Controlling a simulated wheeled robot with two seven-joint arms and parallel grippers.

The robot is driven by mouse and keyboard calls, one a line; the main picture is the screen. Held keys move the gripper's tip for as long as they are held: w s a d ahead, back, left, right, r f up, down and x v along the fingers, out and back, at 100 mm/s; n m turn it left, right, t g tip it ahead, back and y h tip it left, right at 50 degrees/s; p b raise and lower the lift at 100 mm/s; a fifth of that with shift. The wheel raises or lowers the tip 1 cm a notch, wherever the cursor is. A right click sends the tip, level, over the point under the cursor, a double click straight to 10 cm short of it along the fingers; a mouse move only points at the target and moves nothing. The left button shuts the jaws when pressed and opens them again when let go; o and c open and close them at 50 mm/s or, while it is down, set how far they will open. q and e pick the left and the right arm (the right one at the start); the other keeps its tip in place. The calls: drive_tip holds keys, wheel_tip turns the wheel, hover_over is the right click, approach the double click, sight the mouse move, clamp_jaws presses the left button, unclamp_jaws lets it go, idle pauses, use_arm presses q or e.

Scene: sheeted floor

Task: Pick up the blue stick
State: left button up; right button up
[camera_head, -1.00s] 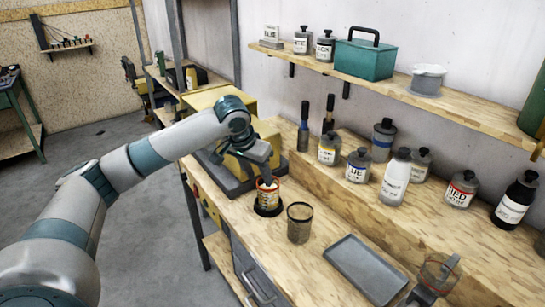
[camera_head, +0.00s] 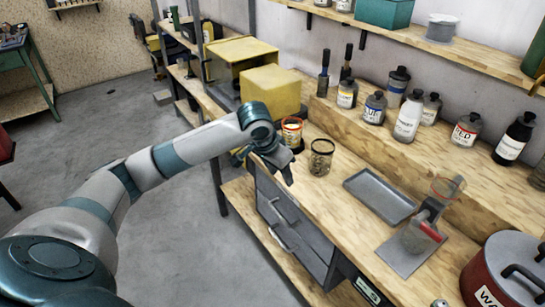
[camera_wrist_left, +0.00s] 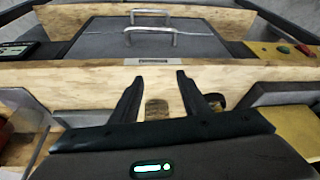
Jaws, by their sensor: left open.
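My left gripper (camera_head: 286,174) hangs at the front edge of the workbench, just in front of a small labelled tin and a dark mesh cup. In the left wrist view its two fingers (camera_wrist_left: 158,92) are apart with nothing held between them. I cannot make out a stick that is clearly blue. My right gripper is not in view.
The tin (camera_head: 292,131) and mesh cup (camera_head: 321,158) stand near the bench edge. A grey tray (camera_head: 380,196) lies to their right. Labelled bottles (camera_head: 409,115) line the raised ledge. A red pot (camera_head: 507,272) stands at front right. Grey drawers (camera_head: 285,215) are below the bench top.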

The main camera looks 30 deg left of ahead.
use_arm(q)
drive_tip(key=s+d+f+m+h, duration=0.2)
drive_tip(key=s+d+f, duration=1)
drive_tip(key=s+d+f+n+y, duration=0.1)
drive_tip(key=s+f, duration=0.3)
drive_tip(key=s, duration=0.4)
drive_tip(key=s+d+f, duration=0.1)
drive_tip(key=s+f, duration=0.2)
drive_tip(key=s, duration=0.5)
drive_tip(key=s+a+f+g, duration=0.1)
drive_tip(key=s+f, duration=0.3)
drive_tip(key=f, duration=0.7)
drive_tip(key=s+a+f+n+g+y, duration=0.1)
drive_tip(key=s+f, duration=0.3)
drive_tip(key=f, duration=0.7)
drive_tip(key=s+a+f, duration=0.1)
drive_tip(key=s+f, duration=0.3)
drive_tip(key=f, duration=0.7)
drive_tip(key=s+a+f+g+b, duration=0.1)
drive_tip(key=s+a+f, duration=0.1)
drive_tip(key=s+f, duration=1.2)
drive_tip(key=shift+s+a+f+y, duration=0.2)
drive_tip(key=shift+s+a+y, duration=0.1)
drive_tip(key=shift+s, duration=0.6)
